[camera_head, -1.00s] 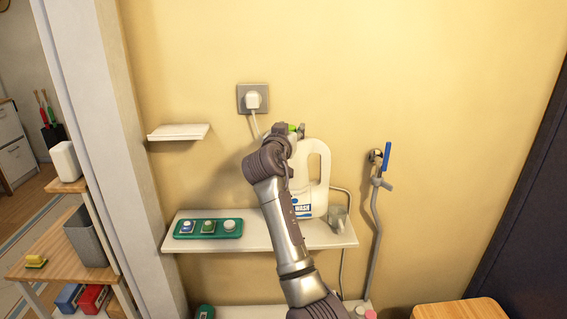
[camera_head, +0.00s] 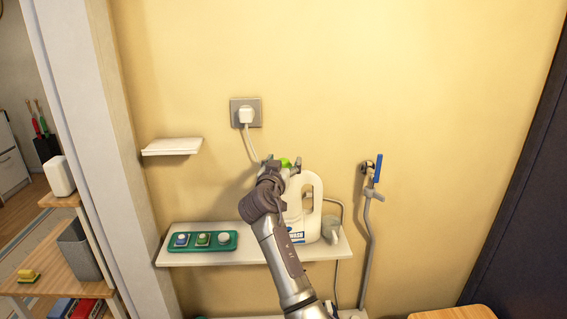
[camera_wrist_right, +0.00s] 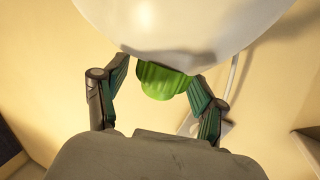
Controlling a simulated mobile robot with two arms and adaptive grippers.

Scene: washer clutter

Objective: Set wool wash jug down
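The wool wash jug (camera_head: 310,208) is white with a green cap and a blue "WASH" label. It stands upright on the right part of the white wall shelf (camera_head: 255,258) and looks seated on it; my arm partly covers its left side. My right gripper (camera_head: 284,163) is at the jug's top, fingers on either side of the green cap. In the right wrist view the gripper (camera_wrist_right: 160,73) looks open, with a gap left of the cap (camera_wrist_right: 163,80) and the right finger close to it. The jug's white body (camera_wrist_right: 185,22) fills the top. My left gripper is out of view.
A green tray (camera_head: 192,248) with three small items lies on the shelf's left. A grey cup-like object (camera_head: 331,228) stands just right of the jug. A socket with plug (camera_head: 246,114), a small empty shelf (camera_head: 172,147) and a tap with hose (camera_head: 370,190) are on the wall.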

